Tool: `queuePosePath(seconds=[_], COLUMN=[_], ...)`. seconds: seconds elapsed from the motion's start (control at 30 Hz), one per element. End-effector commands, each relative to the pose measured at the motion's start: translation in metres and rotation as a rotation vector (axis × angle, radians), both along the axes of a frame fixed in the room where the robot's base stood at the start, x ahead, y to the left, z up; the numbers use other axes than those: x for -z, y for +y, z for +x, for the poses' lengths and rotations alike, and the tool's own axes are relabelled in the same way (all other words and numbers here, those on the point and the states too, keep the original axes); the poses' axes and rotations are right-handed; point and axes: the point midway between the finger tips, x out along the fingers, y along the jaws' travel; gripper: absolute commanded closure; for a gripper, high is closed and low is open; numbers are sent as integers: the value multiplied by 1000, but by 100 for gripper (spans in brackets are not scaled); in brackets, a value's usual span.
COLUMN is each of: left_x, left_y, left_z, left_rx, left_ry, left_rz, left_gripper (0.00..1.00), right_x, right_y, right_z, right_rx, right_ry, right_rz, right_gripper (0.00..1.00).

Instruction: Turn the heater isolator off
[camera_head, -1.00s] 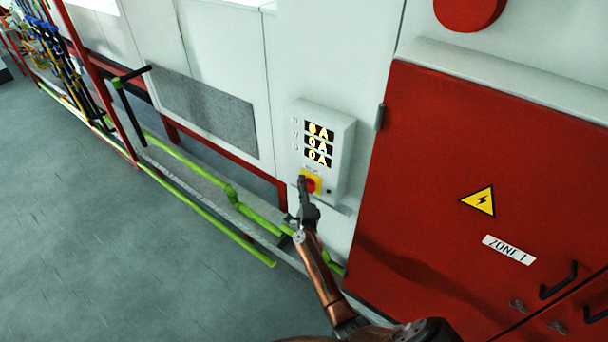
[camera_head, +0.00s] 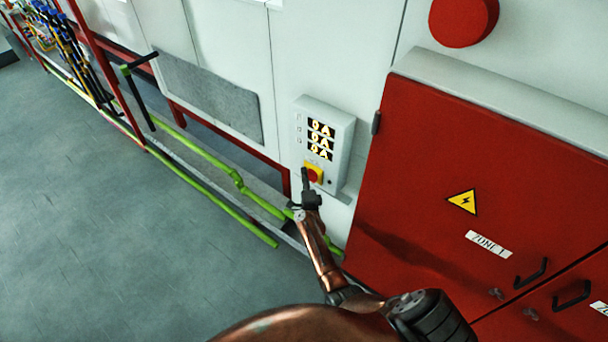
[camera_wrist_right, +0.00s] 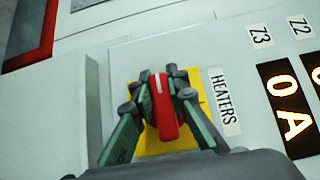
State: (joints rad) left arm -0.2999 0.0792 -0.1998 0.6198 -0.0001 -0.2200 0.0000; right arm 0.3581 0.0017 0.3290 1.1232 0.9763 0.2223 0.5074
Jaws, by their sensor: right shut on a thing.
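The heater isolator is a red rotary handle (camera_wrist_right: 162,108) on a yellow plate (camera_wrist_right: 207,110), beside a label reading HEATERS (camera_wrist_right: 224,102). In the head view the red isolator (camera_head: 314,176) sits low on a grey control box (camera_head: 345,135), partly hidden by my gripper. My right gripper (camera_wrist_right: 160,92) has a finger on each side of the red handle and is shut on it. It also shows in the head view (camera_head: 307,180), in front of the box. A white line runs along the handle. My left gripper is not in view.
Displays (camera_head: 320,138) on the box read 0A. A red cabinet (camera_head: 440,140) marked ZONE 1 stands to the right, with black handles. Green pipes (camera_head: 200,160) run low along the wall at left. The grey floor (camera_head: 90,240) at left is clear.

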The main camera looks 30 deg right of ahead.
Motion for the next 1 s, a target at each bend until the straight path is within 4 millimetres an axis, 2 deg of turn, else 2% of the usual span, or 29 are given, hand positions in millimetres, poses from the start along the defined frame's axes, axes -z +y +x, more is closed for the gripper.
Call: queuePosePath(seconds=[0.03, 0.2, 0.23, 0.47, 0.83, 1.0], left_x=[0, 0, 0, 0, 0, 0], left_y=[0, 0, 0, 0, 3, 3], left_z=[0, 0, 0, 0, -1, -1], left_rx=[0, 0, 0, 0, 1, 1], left_ry=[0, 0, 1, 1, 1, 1], left_rz=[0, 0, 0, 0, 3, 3], left_gripper=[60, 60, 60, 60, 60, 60], right_x=[5, 4, 4, 2, 1, 2], right_y=[-8, -9, -9, -9, -3, 3], right_z=[-5, -5, -5, -4, -2, -12], right_rx=[14, 14, 14, 14, 6, 4], right_ry=[6, 6, 6, 2, 0, 0], right_rz=[-3, -3, -3, -4, -1, 2], right_gripper=[100, 100, 85, 69, 68, 68])
